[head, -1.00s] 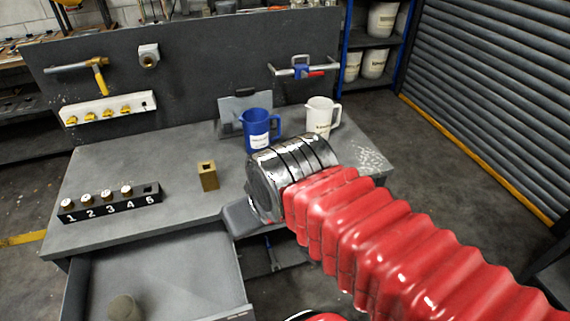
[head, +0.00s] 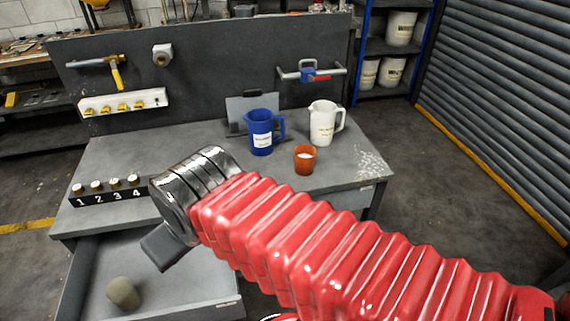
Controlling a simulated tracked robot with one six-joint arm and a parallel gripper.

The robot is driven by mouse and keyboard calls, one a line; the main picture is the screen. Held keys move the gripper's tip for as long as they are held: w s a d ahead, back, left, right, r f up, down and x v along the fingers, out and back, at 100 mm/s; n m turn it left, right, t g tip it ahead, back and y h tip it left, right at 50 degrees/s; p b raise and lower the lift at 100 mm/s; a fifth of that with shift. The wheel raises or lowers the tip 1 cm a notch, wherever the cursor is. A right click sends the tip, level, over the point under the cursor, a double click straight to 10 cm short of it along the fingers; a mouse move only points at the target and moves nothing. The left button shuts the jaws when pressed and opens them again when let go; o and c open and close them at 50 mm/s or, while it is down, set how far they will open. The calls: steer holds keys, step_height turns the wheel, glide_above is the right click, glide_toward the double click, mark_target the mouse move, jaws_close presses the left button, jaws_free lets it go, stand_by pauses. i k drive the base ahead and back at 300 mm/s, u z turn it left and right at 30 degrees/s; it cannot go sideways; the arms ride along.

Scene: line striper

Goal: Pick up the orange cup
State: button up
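The orange cup (head: 305,160) stands upright on the grey workbench top (head: 345,172), in front of the white jug, with something pale inside it. My red-sleeved arm with its metal wrist crosses the front of the bench to the left of the cup. The end of my gripper (head: 168,246) shows as a dark grey part below the wrist, over the open drawer. It is well to the left of the cup and apart from it. Its fingertips are not clear, so I cannot tell whether it is open or shut.
A blue jug (head: 260,132) and a white jug (head: 323,124) stand close behind the cup. A numbered black block (head: 108,192) sits at the left of the bench. An olive cylinder (head: 123,293) is in the open drawer (head: 190,297). The bench's right end is clear.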

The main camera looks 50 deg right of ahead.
mark_target(305, 155)
steer(key=u, duration=2.3)
steer(key=k, duration=1.15)
steer(key=z, duration=0.35)
